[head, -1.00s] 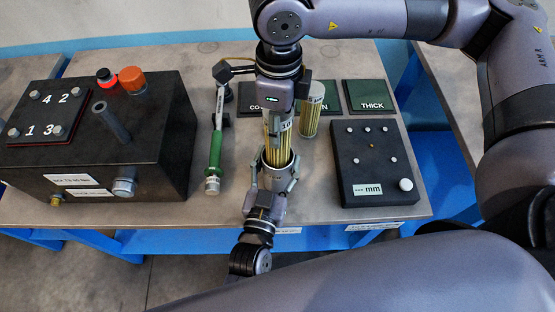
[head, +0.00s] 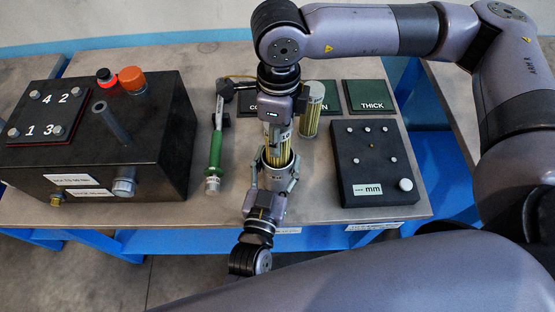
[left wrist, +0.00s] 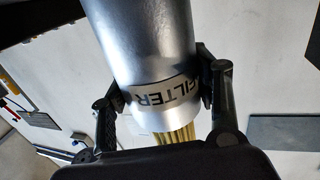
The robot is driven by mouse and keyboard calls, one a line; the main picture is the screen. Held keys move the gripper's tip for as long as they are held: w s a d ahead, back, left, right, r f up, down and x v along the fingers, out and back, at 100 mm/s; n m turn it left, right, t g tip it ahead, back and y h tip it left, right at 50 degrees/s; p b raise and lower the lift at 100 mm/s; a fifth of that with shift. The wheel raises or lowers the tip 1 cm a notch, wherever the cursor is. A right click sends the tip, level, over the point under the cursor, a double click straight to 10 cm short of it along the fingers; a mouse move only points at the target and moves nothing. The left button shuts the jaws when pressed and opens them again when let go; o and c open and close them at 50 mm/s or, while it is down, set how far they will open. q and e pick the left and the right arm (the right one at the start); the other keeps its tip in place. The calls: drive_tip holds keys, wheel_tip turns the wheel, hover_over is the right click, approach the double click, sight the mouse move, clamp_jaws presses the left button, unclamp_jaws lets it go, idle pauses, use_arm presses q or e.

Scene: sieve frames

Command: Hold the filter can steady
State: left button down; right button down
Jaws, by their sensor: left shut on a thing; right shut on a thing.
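The silvery filter can (left wrist: 145,50) is between the two fingers of my left gripper (left wrist: 165,95) in the left wrist view, with its FILTER label showing. My left gripper (head: 272,178) is shut on the can in the head view, near the table's front edge. A yellow pleated cartridge (head: 278,145) stands in the can's mouth, its lower part hidden inside. The cartridge also shows in the left wrist view (left wrist: 178,138). My right gripper (head: 278,112) is above the can, shut on the cartridge's top; its fingertips are partly hidden.
A second yellow cartridge (head: 312,110) stands just right of my right gripper, by dark green pads, one marked THICK (head: 370,95). A green-handled tool (head: 215,150) lies to the left. A large black box (head: 150,150) stands at far left, a black mm panel (head: 375,165) at right.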

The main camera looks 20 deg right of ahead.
drive_tip(key=shift+f, duration=0.6)
drive_tip(key=shift+f, duration=0.15)
drive_tip(key=shift+f, duration=1.6)
drive_tip(key=c, duration=0.8)
unclamp_jaws()
drive_tip(key=shift+c, duration=0.2)
wheel_tip(320, 180, up, 12)
use_arm(q)
drive_tip(key=shift+c, duration=2.4)
unclamp_jaws()
